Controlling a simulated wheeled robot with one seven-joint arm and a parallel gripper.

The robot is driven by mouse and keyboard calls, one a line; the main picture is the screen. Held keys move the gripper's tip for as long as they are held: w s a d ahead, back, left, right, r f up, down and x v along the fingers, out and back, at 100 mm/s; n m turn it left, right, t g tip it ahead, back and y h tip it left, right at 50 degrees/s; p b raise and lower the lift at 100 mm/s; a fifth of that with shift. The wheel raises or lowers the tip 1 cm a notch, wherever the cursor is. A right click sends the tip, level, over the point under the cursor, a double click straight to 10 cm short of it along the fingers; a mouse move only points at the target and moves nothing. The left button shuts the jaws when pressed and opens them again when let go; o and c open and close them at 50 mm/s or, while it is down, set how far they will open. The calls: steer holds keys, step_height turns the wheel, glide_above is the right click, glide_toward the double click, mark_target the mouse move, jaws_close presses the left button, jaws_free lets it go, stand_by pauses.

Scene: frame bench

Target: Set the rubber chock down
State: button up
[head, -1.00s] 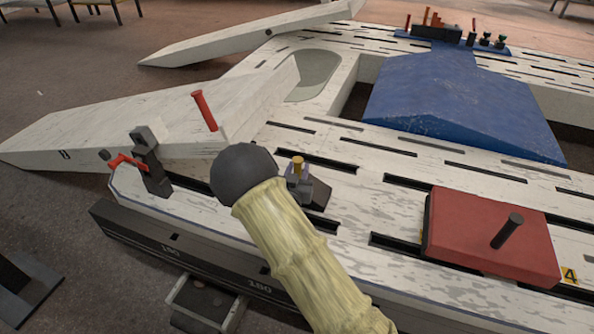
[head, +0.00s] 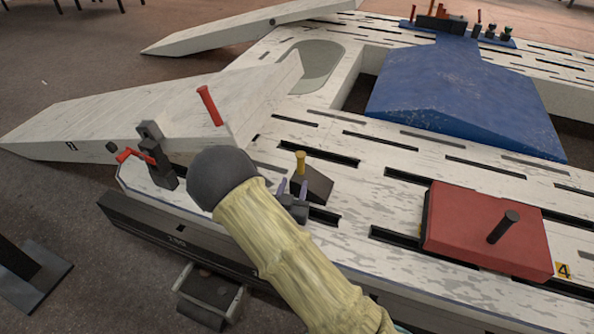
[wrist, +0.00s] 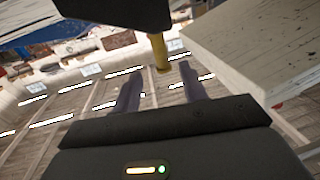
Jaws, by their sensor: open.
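The rubber chock (head: 318,184) is a dark wedge with a yellow upright handle. In the head view it rests on the white slotted deck, near the deck's front edge. In the wrist view its dark body (wrist: 112,12) fills the top, with the yellow handle (wrist: 158,52) hanging from it in the picture. My gripper (head: 293,188) is open and empty, just left of and in front of the handle. In the wrist view the two purple-grey fingers (wrist: 159,74) stand apart, with the handle beyond their tips. My forearm hides part of the deck in front.
A red block (head: 485,232) with a black peg sits at right on the deck (head: 400,160). A blue ridged piece (head: 460,100) lies behind. A red-handled clamp (head: 155,160) and a red lever (head: 209,105) are at left. Small parts stand on a blue tray (head: 505,43) at the back.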

steer(key=shift+v, duration=1.2)
steer(key=d+r+m+g+y, duration=0.1)
steer(key=d+g+y, duration=0.1)
steer(key=d+g, duration=0.45)
steer(key=s+d+r+n+g+y, duration=0.1)
steer(key=s+d+r+g, duration=0.3)
steer(key=s, duration=0.5)
steer(key=s+d+r+n+g+y, duration=0.1)
steer(key=s+d+r+g, duration=0.3)
steer(key=s, duration=0.5)
steer(key=shift+d+n, duration=0.65)
steer(key=shift+n, duration=0.15)
steer(key=shift+s+g, duration=0.1)
steer(key=shift+g, duration=0.15)
